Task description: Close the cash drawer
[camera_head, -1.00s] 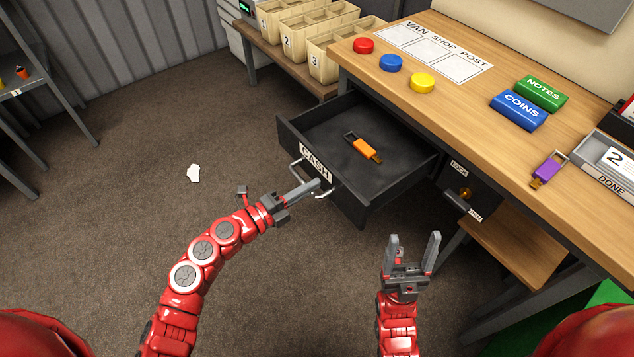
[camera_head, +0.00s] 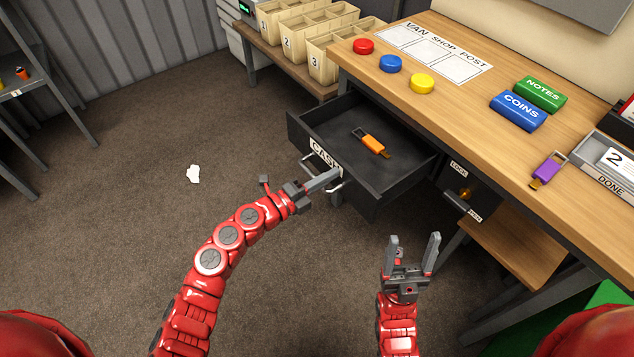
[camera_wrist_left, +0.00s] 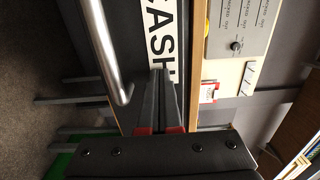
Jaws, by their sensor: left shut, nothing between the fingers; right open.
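The black cash drawer (camera_head: 385,178) stands open, pulled out from under the wooden desk. An orange-handled item (camera_head: 371,143) lies inside it. Its front carries a white CASH label (camera_head: 323,157) and a metal bar handle (camera_head: 335,187). My left gripper (camera_head: 336,176) is shut and empty, with its fingertips at the drawer front by the handle. In the left wrist view the fingers (camera_wrist_left: 160,90) reach to the CASH label (camera_wrist_left: 163,40), beside the handle (camera_wrist_left: 104,50). My right gripper (camera_head: 414,250) is open and empty, in front of the desk, apart from the drawer.
The desk top (camera_head: 450,110) bears red, blue and yellow buttons, COINS (camera_head: 517,111) and NOTES (camera_head: 541,94) blocks, and a purple-handled item (camera_head: 548,171). A lock with a key (camera_head: 464,193) sits right of the drawer. The floor at left is mostly clear.

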